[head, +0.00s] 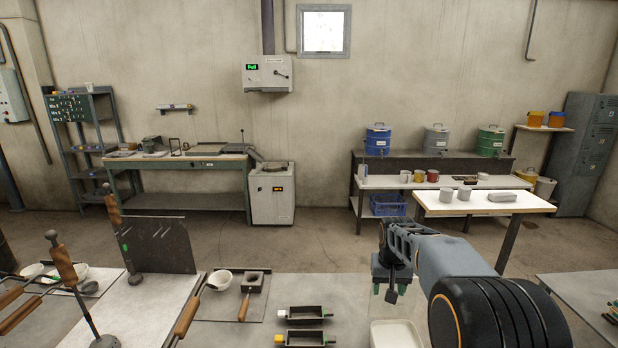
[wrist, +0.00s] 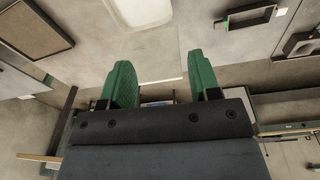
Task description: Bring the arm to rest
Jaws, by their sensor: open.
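My arm reaches in from the lower right in the head view. My gripper (head: 391,290) hangs above the far edge of the near table, pointing down. In the wrist view its two green fingers (wrist: 160,85) stand wide apart with nothing between them. A white tray (head: 394,335) lies on the table just below and in front of the gripper. The tray also shows at the top of the wrist view (wrist: 146,10). No contact between the fingers and any object shows.
Two dark molds (head: 305,314) lie left of the gripper. Another table (head: 580,295) is at the right. A bench with mugs (head: 450,182) stands beyond, across open floor.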

